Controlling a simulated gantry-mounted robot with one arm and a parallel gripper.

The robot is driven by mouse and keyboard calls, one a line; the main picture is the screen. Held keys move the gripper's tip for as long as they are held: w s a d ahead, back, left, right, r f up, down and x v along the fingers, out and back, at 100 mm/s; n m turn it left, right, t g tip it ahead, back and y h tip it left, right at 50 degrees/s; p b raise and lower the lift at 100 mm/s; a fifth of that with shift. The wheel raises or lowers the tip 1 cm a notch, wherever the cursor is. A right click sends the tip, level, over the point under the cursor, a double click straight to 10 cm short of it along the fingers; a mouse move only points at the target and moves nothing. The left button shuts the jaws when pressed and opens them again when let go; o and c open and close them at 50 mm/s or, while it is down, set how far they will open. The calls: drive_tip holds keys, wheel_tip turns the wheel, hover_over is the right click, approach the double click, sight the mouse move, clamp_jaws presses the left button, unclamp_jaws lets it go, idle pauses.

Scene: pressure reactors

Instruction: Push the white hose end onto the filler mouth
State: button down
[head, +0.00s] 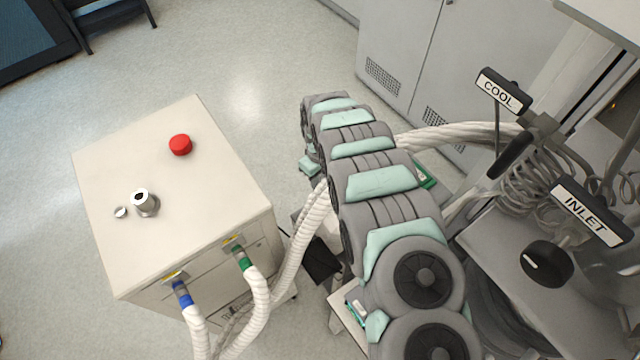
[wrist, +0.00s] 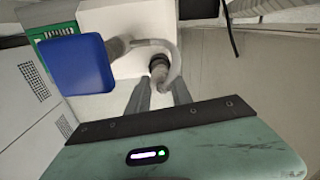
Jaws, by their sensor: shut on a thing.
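The likely filler mouth is a short metal neck (head: 146,203) with a dark opening, standing upright on top of the cream cabinet (head: 110,165) in the head view. In the wrist view my gripper (wrist: 160,90) has its two grey fingers closed around the end of a pale, curved hose (wrist: 173,52). A dark collar (wrist: 158,63) shows just beyond the fingertips. The exact tip of the hose end is small and partly hidden by the fingers. In the head view my arm hides the gripper and the held end. The filler mouth cannot be made out in the wrist view.
A small metal piece (head: 120,212) and a red knob (head: 180,145) are on the cabinet top. White hoses with blue (head: 182,294) and green (head: 243,259) ends join its front. A blue block (wrist: 75,65) is near the gripper. COOL (head: 499,94) and INLET (head: 587,217) labels stand right.

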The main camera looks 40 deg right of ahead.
wheel_tip(320, 180, up, 8)
drive_tip(key=shift+r+b, duration=0.2)
drive_tip(key=shift+b, duration=0.15)
wheel_tip(320, 180, up, 7)
drive_tip(key=p, duration=0.5)
drive_tip(key=w+a+r, duration=0.4)
drive_tip(key=w+a, duration=0.2)
drive_tip(key=a, duration=0.2)
drive_tip(key=w+a+r, duration=0.3)
drive_tip(key=w+a, duration=0.3)
drive_tip(key=a, duration=0.1)
drive_tip(key=w+a+r, duration=0.1)
drive_tip(key=a+r, duration=0.4)
drive_tip(key=a, duration=0.6)
drive_tip(key=w+a+r, duration=0.1)
drive_tip(key=a+r, duration=0.4)
drive_tip(key=a, duration=0.7)
drive_tip(key=shift+w, duration=0.3)
drive_tip(key=shift+a, duration=0.15)
